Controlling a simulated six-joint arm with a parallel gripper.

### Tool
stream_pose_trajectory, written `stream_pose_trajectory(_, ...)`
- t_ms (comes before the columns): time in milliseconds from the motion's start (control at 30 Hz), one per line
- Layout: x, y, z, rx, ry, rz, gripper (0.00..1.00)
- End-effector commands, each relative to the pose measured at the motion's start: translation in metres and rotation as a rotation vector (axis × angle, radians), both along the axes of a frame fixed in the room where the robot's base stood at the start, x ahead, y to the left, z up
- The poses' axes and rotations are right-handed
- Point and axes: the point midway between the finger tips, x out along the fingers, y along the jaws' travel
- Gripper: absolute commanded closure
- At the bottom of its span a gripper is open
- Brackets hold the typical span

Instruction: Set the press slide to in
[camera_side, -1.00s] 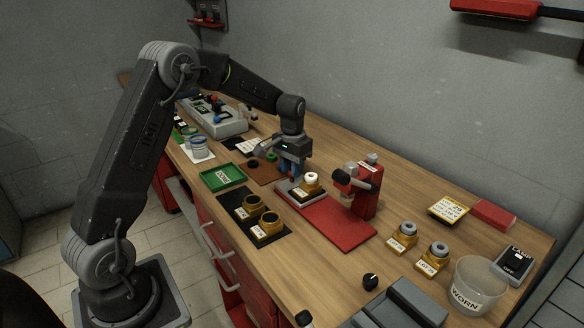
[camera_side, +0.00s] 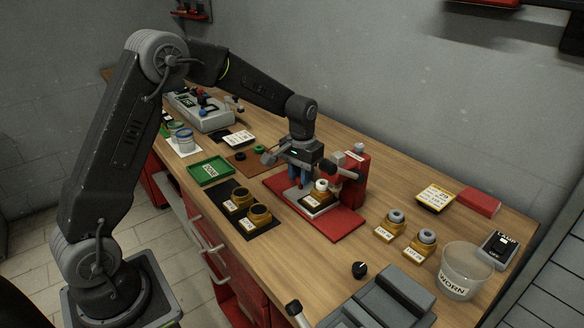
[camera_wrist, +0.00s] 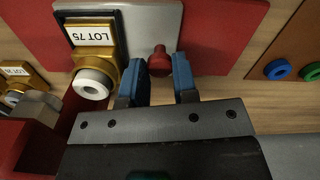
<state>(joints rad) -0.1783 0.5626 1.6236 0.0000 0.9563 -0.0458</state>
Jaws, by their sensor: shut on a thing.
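The press slide is a pale grey plate (camera_side: 299,199) on the red base of the press. It carries a brass housing (camera_side: 320,198) with a white ring on top, labelled LOT 75 in the wrist view (camera_wrist: 107,73). My gripper (camera_side: 299,181) is low at the slide's back-left end. In the wrist view its blue fingers (camera_wrist: 159,77) stand either side of the slide's red knob (camera_wrist: 160,58), shut on it. The red press (camera_side: 354,176) stands to the right, with its head close to the white ring. Whether the ring is exactly under the head cannot be told.
A black mat (camera_side: 262,227) with brass housings and a green tray (camera_side: 211,171) lie to the left. Two LOT-labelled parts (camera_side: 395,222), a clear WORN cup (camera_side: 462,272) and a grey block (camera_side: 403,291) are at the right. The bench between is mostly clear.

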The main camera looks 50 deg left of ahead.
Motion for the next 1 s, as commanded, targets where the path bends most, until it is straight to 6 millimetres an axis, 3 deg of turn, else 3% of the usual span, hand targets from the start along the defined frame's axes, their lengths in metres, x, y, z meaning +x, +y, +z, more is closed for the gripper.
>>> stream_pose_trajectory(233, 0.001, 0.000, 0.000, 0.000, -0.003, 0.002, 1.00)
stream_pose_trajectory(267, 0.000, 0.001, 0.000, 0.000, -0.003, 0.002, 0.70)
stream_pose_trajectory(500, 0.000, 0.001, 0.000, 0.000, -0.002, 0.001, 0.47)
stream_pose_trajectory(800, 0.001, 0.001, 0.003, 0.001, -0.003, 0.001, 0.47)
stream_pose_trajectory(1000, 0.001, 0.001, 0.032, 0.002, -0.007, 0.001, 0.47)
